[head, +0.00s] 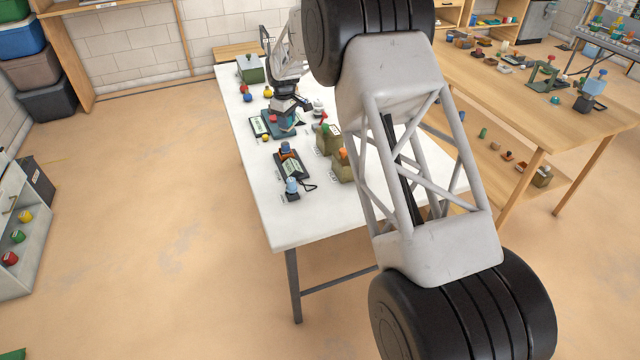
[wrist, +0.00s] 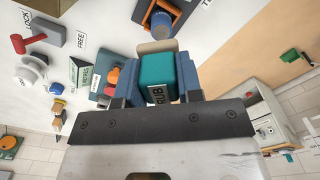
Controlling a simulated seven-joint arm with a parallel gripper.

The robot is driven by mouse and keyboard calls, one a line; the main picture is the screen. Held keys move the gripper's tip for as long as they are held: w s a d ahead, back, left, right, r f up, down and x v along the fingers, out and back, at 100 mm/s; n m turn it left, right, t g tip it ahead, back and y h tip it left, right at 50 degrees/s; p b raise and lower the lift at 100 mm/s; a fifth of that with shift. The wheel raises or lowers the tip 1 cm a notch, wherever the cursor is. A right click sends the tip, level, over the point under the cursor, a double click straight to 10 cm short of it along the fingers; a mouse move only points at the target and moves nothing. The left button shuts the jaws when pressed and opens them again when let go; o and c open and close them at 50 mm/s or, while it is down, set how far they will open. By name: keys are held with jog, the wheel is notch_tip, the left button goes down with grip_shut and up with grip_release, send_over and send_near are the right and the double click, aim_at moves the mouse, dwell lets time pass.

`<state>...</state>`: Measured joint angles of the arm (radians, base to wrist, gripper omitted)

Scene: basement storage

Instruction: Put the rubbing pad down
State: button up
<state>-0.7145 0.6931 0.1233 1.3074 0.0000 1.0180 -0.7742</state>
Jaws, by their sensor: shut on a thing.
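The rubbing pad (wrist: 158,76) is a teal block with a "RUB" label. In the wrist view it sits between the two blue-faced fingers of my gripper (wrist: 158,85), which is shut on it. In the head view my gripper (head: 290,104) is over the white table (head: 270,222), with the teal pad (head: 287,123) small beneath it. A dark teal, flat base (head: 270,131) lies close under it. I cannot tell whether the pad touches anything below.
A red lever (wrist: 32,42) by "LOCK" and "FREE" labels and a white knob (wrist: 32,72) are left in the wrist view. A dark device with a blue knob (head: 292,185) and olive boxes (head: 341,165) stand nearby. The table's front end is clear.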

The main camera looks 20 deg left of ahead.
jog(key=s+d+f+m, duration=0.2)
jog(key=s+d+f, duration=0.1)
jog(key=s+d, duration=0.4)
jog(key=s+d+f+m, duration=0.2)
jog(key=s+d, duration=0.5)
jog(key=d, duration=0.4)
jog(key=s+d+f+m, duration=0.3)
jog(key=s+d+m, duration=0.1)
jog(key=s+d, duration=0.4)
jog(key=shift+s+d+f, duration=0.1)
jog(key=shift+d+f, duration=0.25)
jog(key=shift+d, duration=0.2)
jog(key=shift+a, duration=0.1)
send_over(324, 188)
jog(key=shift+s+f, duration=0.1)
jog(key=shift+f, duration=0.65)
jog(key=shift+f, duration=0.1)
jog(key=shift+f, duration=1.65)
jog(key=shift+f, duration=0.15)
